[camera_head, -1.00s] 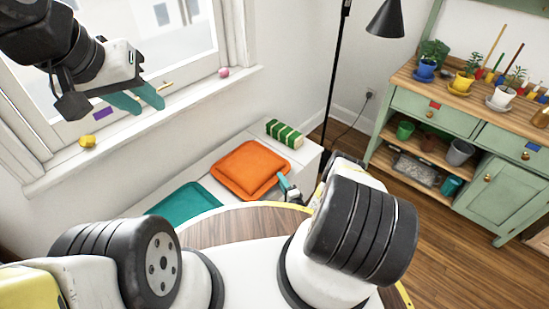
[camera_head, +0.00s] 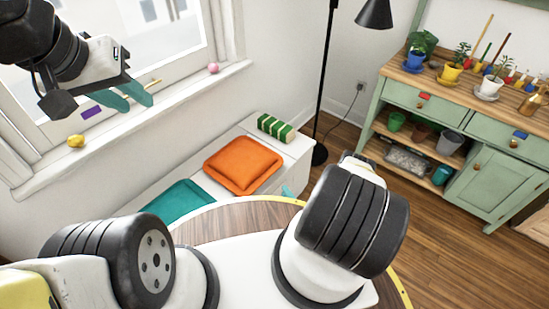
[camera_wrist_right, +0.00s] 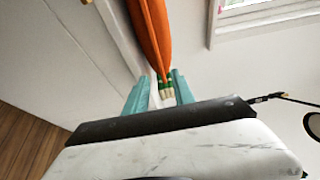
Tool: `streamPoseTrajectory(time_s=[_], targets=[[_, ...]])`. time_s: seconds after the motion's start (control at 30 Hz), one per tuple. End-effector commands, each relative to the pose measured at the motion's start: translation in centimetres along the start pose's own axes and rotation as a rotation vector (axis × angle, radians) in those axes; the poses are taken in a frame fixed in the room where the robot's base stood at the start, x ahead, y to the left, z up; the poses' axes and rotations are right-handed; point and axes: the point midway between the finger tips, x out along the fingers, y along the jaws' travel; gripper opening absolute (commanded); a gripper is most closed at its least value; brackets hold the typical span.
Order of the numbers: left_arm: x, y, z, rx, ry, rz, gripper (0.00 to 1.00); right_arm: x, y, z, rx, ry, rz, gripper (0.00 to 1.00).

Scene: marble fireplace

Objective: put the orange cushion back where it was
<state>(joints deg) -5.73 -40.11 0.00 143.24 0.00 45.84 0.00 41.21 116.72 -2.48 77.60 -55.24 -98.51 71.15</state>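The orange cushion (camera_head: 243,165) lies flat on the white bench below the window, between the teal cushion (camera_head: 182,202) and the green striped block (camera_head: 275,127). In the right wrist view the cushion (camera_wrist_right: 151,35) shows edge-on, its end seen between and beyond my fingers. My right gripper (camera_wrist_right: 161,78) is open, its teal fingers apart with gaps beside the cushion. In the head view only a bit of a right finger (camera_head: 287,191) shows near the bench's front edge, apart from the cushion; my arm hides the rest. My left gripper (camera_head: 131,97) is open and empty by the window sill.
The window sill (camera_head: 60,165) carries a yellow object (camera_head: 76,141) and a pink ball (camera_head: 213,68). A black floor lamp (camera_head: 321,100) stands beyond the bench. A green cabinet (camera_head: 490,180) with potted plants stands at the right. Wooden floor between is clear.

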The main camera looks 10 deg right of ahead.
Motion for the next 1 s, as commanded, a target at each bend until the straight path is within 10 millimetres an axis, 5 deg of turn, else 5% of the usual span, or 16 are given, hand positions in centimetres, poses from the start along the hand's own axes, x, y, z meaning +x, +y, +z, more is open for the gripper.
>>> streamPoseTrajectory(time_s=[0.23,0.47,0.7,1.0], targets=[[0.0,0.0,0.0,0.000,0.000,0.000,0.31,1.2,-0.9,-1.6,-0.049,-0.009,0.023,0.31],[0.0,0.0,0.0,0.000,0.000,0.000,0.31,9.6,-7.0,-9.2,-0.325,-0.047,0.183,0.31],[0.0,0.0,0.0,0.000,0.000,0.000,0.31,17.2,-18.4,-15.1,-0.625,-0.074,0.375,0.31],[0.0,0.0,0.0,0.000,0.000,0.000,0.31,20.4,-35.9,-16.3,-0.898,-0.102,0.583,0.31]])
